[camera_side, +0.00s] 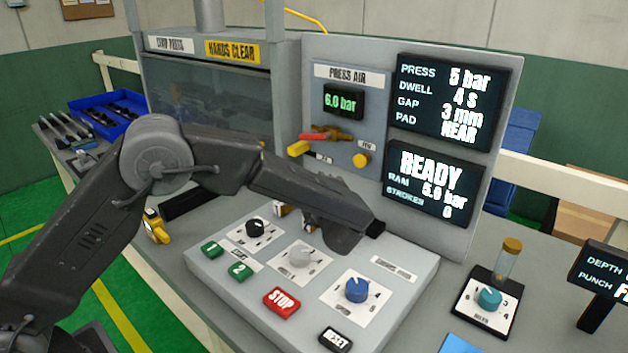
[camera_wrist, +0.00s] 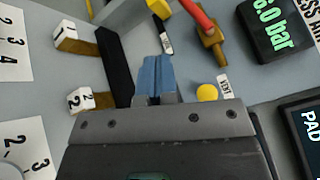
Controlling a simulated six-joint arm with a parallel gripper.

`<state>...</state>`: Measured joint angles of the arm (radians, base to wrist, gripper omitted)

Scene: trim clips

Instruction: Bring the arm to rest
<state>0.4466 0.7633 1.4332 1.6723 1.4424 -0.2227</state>
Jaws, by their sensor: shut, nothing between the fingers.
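My gripper (camera_wrist: 157,66) shows in the wrist view with its two blue fingers together and nothing between them. The fingers lie over a grey panel surface, between a black strip and a yellow knob; I cannot tell how far above it they are. In the side view my arm is bent, with its end over the back of the sloped control box (camera_side: 225,275). The fingers are hidden there behind my own wrist.
Knobs, green buttons and a red STOP button (camera_side: 282,301) lie below my arm. A red-handled valve (camera_wrist: 205,28) and yellow knob (camera_wrist: 207,92) are near the fingers. The press (camera_side: 205,95) stands behind. A dial box with a vial (camera_side: 509,260) stands right.

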